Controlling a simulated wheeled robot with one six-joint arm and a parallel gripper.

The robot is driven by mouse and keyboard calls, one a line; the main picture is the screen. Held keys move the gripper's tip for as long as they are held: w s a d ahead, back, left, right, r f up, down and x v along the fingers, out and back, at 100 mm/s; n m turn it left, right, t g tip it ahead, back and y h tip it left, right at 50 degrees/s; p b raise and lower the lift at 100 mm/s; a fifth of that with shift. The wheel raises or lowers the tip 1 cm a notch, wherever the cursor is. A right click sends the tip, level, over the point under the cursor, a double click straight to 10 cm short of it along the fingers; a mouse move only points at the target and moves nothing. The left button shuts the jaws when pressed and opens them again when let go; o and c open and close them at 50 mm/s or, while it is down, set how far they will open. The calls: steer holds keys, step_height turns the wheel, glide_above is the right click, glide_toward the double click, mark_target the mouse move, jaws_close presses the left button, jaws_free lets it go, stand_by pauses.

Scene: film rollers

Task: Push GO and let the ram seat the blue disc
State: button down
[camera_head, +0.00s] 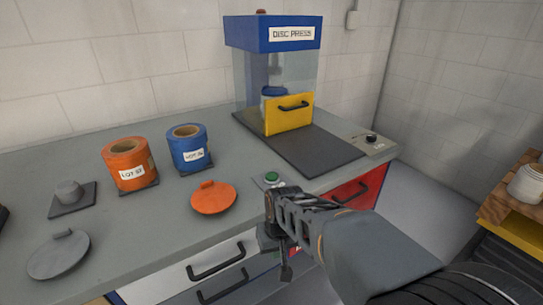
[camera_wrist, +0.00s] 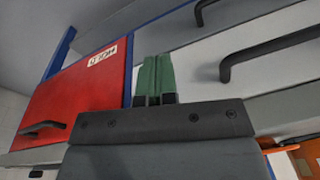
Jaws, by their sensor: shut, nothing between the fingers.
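The disc press (camera_head: 272,75) stands at the back of the counter, with a blue top, clear walls and a yellow door panel (camera_head: 289,114) with a black handle. A blue-topped pale object (camera_head: 271,92) shows inside, partly hidden by the door; I cannot tell whether it includes the blue disc. A green button (camera_head: 272,176) on a small plate sits near the counter's front edge, just behind my wrist. My gripper (camera_wrist: 157,75) is shut and empty, its green fingers together in the wrist view. In the head view its fingertips are not clear, near the counter's front.
Orange (camera_head: 126,164) and blue (camera_head: 188,148) rolls stand on the counter left of the press. An orange lid (camera_head: 213,197) and a grey lid (camera_head: 58,256) lie nearer. A red drawer front (camera_wrist: 80,95) and drawer handles project below the counter. A black knob (camera_head: 371,138) sits right.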

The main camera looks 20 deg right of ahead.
steer(key=w+d+r+m+y+p, duration=0.2)
steer(key=w+r+p, duration=0.3)
steer(key=r+p, duration=0.6)
step_height(320, 180, up, 9)
steer(key=n+t+y+p, duration=0.35)
steer(key=t+p, duration=0.25)
steer(key=p, duration=0.6)
glide_above(273, 175)
steer(key=shift+w+f+m, duration=0.1)
steer(key=shift+m, duration=0.15)
step_height(273, 175, down, 7)
steer(key=b, duration=0.2)
steer(key=shift+f+b, duration=0.15)
steer(key=shift+b, duration=0.15)
steer(key=shift+f+b, duration=0.75)
steer(key=shift+b, duration=0.35)
